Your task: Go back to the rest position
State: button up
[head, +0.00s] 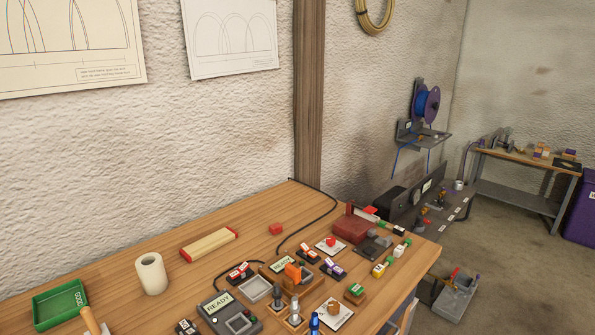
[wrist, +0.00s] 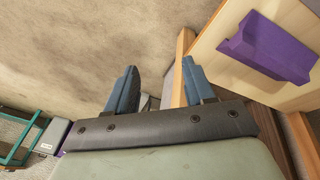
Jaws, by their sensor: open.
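My gripper (wrist: 159,68) shows in the wrist view with its two blue-grey fingers apart and nothing between them. Beyond the fingers there is a rough beige surface and a narrow wooden edge. The fingers touch nothing that I can see. My gripper and arm do not show in the head view. The wooden workbench (head: 130,262) fills the lower part of the head view.
A green tray (head: 60,303), a white roll (head: 151,273), a cream-and-red block (head: 209,243) and a grey READY box (head: 228,313) are on the bench. A purple block (wrist: 266,46) is at right in the wrist view, a teal frame (wrist: 22,140) at left.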

jog(key=s+a+f+g+y, duration=0.1)
jog(key=s+a+g, duration=0.2)
jog(key=s+a, duration=0.4)
jog(key=s+a+f+n+g, duration=0.1)
jog(key=s+a, duration=0.5)
jog(key=s, duration=1.2)
jog(key=s+a+f+n+g+y, duration=0.1)
jog(key=s+a+g, duration=0.4)
jog(key=s, duration=0.8)
jog(key=a+f, duration=0.1)
jog(key=a, duration=0.1)
jog(key=shift+s+a+f+y, duration=0.15)
jog(key=shift+a+f+y, duration=0.05)
jog(key=shift+a+y, duration=0.1)
jog(key=shift+o, duration=0.2)
